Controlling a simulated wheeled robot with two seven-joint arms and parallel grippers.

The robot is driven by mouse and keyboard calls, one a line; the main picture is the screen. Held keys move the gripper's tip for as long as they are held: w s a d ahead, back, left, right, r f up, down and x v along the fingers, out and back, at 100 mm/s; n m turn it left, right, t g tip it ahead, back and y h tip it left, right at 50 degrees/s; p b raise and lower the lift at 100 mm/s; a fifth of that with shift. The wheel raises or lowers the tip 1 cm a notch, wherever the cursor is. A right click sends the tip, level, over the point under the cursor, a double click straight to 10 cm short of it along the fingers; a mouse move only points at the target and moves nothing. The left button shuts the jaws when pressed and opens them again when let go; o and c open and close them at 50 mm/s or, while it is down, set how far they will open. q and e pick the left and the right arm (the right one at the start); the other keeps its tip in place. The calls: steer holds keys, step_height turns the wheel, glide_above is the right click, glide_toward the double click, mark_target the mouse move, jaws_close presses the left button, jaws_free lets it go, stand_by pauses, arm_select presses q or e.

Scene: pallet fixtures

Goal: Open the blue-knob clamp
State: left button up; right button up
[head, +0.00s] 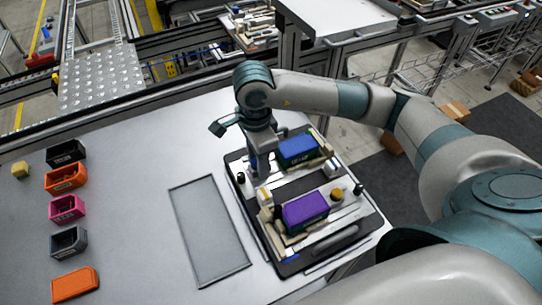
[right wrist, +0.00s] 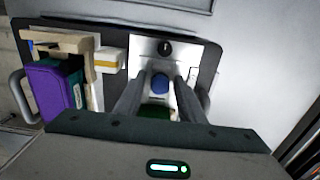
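My right gripper (head: 258,166) points down over the far left part of a black pallet fixture (head: 284,268). In the right wrist view its two fingers (right wrist: 159,80) stand apart, with the blue knob (right wrist: 160,84) showing between them and a gap on each side. Whether the fingertips are level with the knob or above it I cannot tell. The knob sits on a pale metal plate (right wrist: 144,47), beside a black knob (right wrist: 165,48). In the head view the gripper hides the blue knob. My left gripper is not in view.
Several small bins, one orange (head: 66,178), stand at the far left. The table between is clear.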

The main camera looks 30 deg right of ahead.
steer(key=shift+r, duration=0.1)
steer(key=shift+r+p, duration=1.6)
steer(key=shift+r, duration=2.3)
